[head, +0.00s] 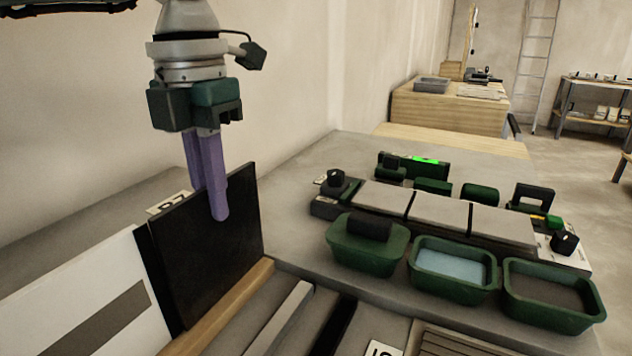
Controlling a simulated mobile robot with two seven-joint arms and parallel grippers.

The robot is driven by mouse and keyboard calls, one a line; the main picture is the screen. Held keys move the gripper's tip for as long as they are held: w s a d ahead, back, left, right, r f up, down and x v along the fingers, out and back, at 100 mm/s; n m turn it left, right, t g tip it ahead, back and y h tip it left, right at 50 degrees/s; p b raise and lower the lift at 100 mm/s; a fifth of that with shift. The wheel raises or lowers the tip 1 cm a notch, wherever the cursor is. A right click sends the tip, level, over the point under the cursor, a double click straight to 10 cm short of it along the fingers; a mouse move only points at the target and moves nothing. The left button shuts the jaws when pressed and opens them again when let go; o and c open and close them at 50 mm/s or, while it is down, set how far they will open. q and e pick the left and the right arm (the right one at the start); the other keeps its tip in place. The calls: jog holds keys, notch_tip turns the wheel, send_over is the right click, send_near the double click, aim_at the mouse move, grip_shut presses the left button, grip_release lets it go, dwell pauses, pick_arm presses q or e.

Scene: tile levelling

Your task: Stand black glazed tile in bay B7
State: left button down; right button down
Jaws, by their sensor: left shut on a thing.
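My left gripper (217,200) comes down from the top left with its purple fingers shut on the upper edge of the black glazed tile (215,255). The tile stands upright, leaning slightly, behind a wooden rail (222,310). A label (170,202) reading B7, partly hidden, sits behind the tile's upper left edge. The tile's lower edge is hidden by the rail, so I cannot tell what it rests on. My right gripper is not in view.
A white tile with a grey band (85,300) stands just left of the black tile. Green tubs (368,248) and a row of grey tiles (430,210) stand to the right. A grey bar (280,318) lies in front of the rail.

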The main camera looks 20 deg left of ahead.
pick_arm(q)
jog(key=shift+a, duration=0.35)
dwell(0.6)
jog(key=shift+a+f, duration=0.1)
jog(key=shift+f, duration=0.05)
dwell(1.0)
jog(key=c, duration=0.9)
grip_release()
notch_tip(320, 180, up, 6)
jog(key=p, duration=0.5)
